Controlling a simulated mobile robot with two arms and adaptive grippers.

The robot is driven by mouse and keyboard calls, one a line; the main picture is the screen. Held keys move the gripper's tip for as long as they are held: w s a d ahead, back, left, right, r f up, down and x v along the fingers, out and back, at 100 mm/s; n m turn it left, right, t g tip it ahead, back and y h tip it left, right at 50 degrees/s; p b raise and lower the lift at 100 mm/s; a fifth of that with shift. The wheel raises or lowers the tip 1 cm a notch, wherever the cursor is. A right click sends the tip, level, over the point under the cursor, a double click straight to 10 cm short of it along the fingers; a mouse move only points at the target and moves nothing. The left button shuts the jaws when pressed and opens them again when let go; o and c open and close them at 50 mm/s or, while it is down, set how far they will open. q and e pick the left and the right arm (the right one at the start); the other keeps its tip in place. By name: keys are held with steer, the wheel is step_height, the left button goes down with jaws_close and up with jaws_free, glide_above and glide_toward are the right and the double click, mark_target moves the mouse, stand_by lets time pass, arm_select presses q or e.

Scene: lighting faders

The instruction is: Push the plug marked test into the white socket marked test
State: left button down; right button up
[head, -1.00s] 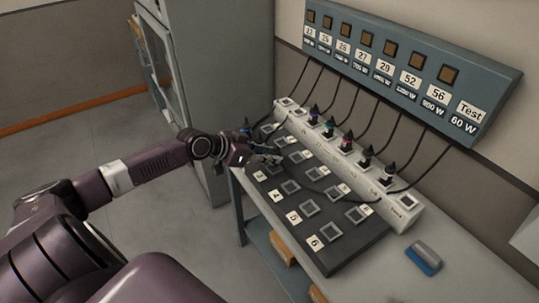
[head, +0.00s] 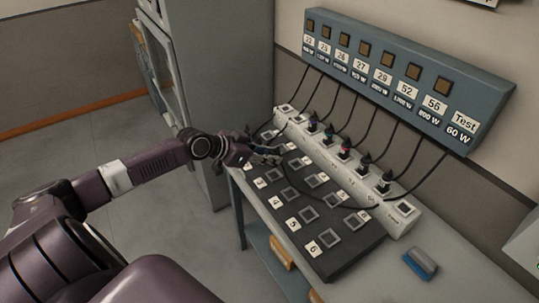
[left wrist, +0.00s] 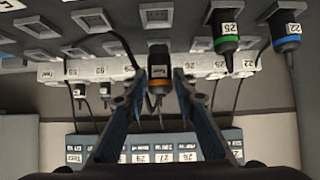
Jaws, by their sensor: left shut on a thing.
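My left gripper (head: 268,155) is shut on a dark plug with an orange band and a white label. The plug (left wrist: 158,72) shows between the fingertips in the left wrist view, and its label is too small to read surely. The gripper (left wrist: 160,78) is over the far left part of the black board, apart from the test socket. The white socket marked test (head: 405,208) is at the near right end of the white strip and looks empty. A dark cable runs from the gripper area along the board to the right. My right gripper is not in view.
Several plugs with cables stand in the white strip (head: 296,117). Plugs labelled 25 (left wrist: 228,30) and 22 (left wrist: 287,32) are near the gripper. The black board (head: 345,262) has numbered sockets. A blue-grey block (head: 420,264) lies on the table. A label box (head: 490,95) hangs above.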

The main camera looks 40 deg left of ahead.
arm_select(q)
step_height(320, 180, up, 8)
steer(key=p, duration=0.6)
steer(key=shift+d+f, duration=0.1)
steer(key=shift+d+p, duration=0.25)
steer(key=shift+p, duration=0.2)
steer(key=w+d+p, duration=0.2)
steer(key=w+d, duration=0.1)
steer(key=d, duration=1.6)
steer(key=w+d+p, duration=0.3)
steer(key=w+d, duration=0.1)
steer(key=d, duration=1.6)
steer(key=shift+w, duration=0.15)
steer(key=shift+f, duration=0.1)
steer(key=shift+f+b, duration=1.2)
steer(key=shift+f, duration=1)
